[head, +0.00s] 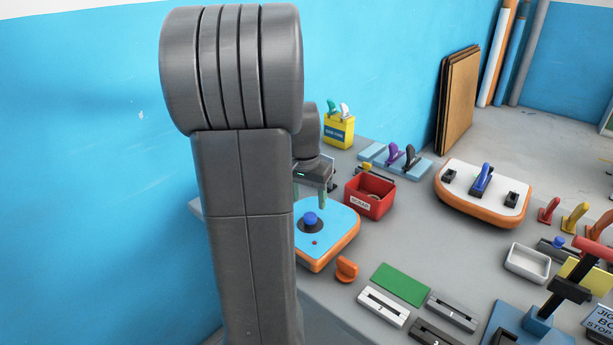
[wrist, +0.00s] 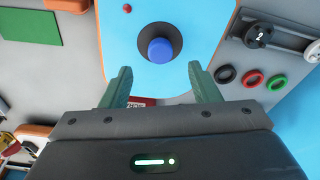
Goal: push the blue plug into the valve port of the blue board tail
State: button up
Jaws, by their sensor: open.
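The blue board tail (head: 340,232) is light blue with an orange edge and lies flat on the bench; it also shows in the wrist view (wrist: 112,40). Its round black valve port (wrist: 146,32) has the blue plug (wrist: 161,50) over it, standing up; the plug also shows in the head view (head: 310,218). I cannot tell how deep it sits. My gripper (wrist: 160,76) is open and empty, its green fingers apart on either side of the plug's near side and not touching it. In the head view my gripper (head: 322,198) is above the board's far side, partly hidden by my arm.
A red bin (head: 369,210) stands close behind the board. An orange fin (head: 346,268) lies at its front right corner. A green mat (head: 400,285) and grey blocks are further right. A white-topped board (head: 505,192) and a white tray (head: 527,262) stand at right.

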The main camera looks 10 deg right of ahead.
aim_at(310, 215)
notch_tip(310, 215, up, 8)
jog(key=shift+s+a+f, duration=0.15)
jog(key=shift+s+a, duration=0.2)
jog(key=shift+s, duration=0.1)
jog(key=shift+f, duration=0.1)
jog(key=f, duration=0.4)
jog(key=w+d+f, duration=0.1)
jog(key=f, duration=0.8)
jog(key=shift+w+d+f, duration=0.15)
jog(key=shift+w+f, duration=0.15)
jog(key=shift+w+r, duration=0.1)
jog(key=shift+r, duration=0.3)
jog(key=shift+r+p, duration=0.2)
jog(key=shift+p, duration=0.15)
jog(key=shift+f, duration=0.15)
